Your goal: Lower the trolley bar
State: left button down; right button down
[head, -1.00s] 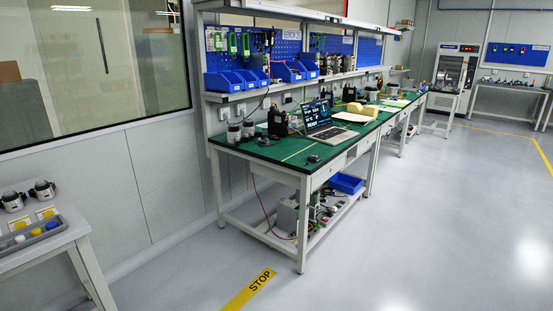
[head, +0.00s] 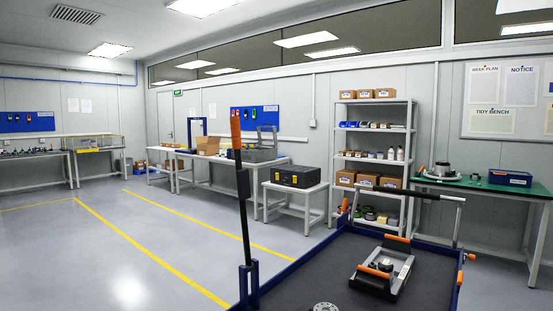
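A trolley with a dark deck (head: 310,262) and blue rim stands at the lower right in the head view. A black bar (head: 243,205) with an orange grip (head: 236,128) stands almost upright at its near left corner, in a blue bracket (head: 249,279). A second, dark crossbar (head: 412,191) runs roughly level above the far end, on light metal posts. I cannot tell which of the two the task names. Neither of my grippers is in view.
A grey frame with orange handles (head: 385,266) lies on the deck, with a grey disc (head: 325,307) near its front edge. Behind are a shelf rack (head: 373,134), a white table with a black case (head: 297,176), and a green bench (head: 482,187). The floor at left is clear.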

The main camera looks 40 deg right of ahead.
aim_at(243, 175)
jog(key=i+z, duration=0.2)
jog(key=z, duration=0.25)
jog(key=i+j+z, duration=0.15)
jog(key=z, duration=0.35)
jog(key=i+j+z, duration=0.2)
jog(key=z, duration=0.25)
jog(key=i+j+z, duration=0.2)
jog(key=z, duration=0.3)
jog(key=i+j+z, duration=0.1)
jog(key=j+z, duration=0.35)
jog(key=l, duration=0.1)
